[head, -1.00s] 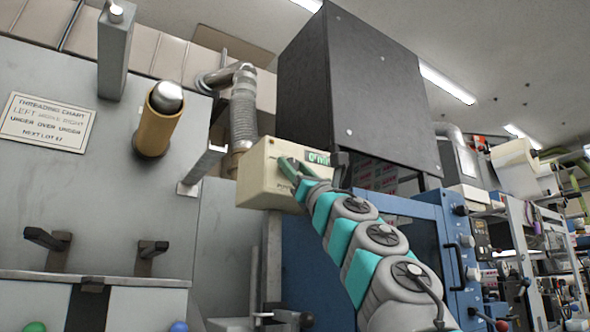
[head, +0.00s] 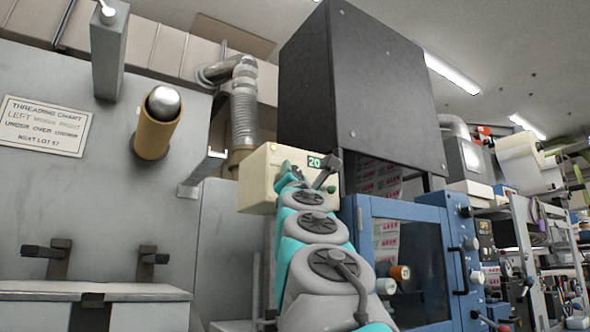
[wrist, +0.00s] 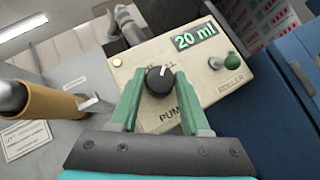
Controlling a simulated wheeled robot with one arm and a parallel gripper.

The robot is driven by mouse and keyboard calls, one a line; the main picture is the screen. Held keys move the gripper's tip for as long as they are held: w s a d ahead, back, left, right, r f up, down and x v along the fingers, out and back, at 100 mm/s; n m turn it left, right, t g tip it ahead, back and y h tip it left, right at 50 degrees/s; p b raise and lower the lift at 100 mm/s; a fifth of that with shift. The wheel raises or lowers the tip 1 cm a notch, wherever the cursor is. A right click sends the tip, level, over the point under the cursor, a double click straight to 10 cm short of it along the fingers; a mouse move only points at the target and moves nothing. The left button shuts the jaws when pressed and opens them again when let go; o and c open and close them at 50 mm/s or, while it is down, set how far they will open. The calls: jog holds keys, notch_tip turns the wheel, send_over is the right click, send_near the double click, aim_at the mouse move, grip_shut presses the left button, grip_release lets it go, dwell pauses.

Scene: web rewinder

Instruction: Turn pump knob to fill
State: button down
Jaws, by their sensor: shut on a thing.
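The cream pump box (head: 256,190) is mounted behind my arm in the head view. In the wrist view the box (wrist: 255,85) carries a round black knob (wrist: 159,80) with a white pointer mark, directed up and slightly right in the picture. Letters "LL" show just above the knob; the rest of that label is hidden. "PUMP" is printed below it, partly covered. A green display (wrist: 195,39) reads "20 ml". My gripper (wrist: 158,84) has its green fingers on both sides of the knob, shut on it. In the head view my gripper (head: 289,172) covers the knob.
A tan roll (head: 155,135) sticks out of the grey panel at left. A blue cabinet (head: 440,230) stands right of the arm, below a black housing (head: 370,90).

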dwell(0.4)
jog(key=shift+c, duration=1.9)
grip_release()
jog(key=shift+f, duration=0.1)
jog(key=b+v, duration=0.4)
jog(key=v, duration=0.3)
jog(key=shift+s+f+b, duration=0.2)
jog(key=shift+b, duration=0.1)
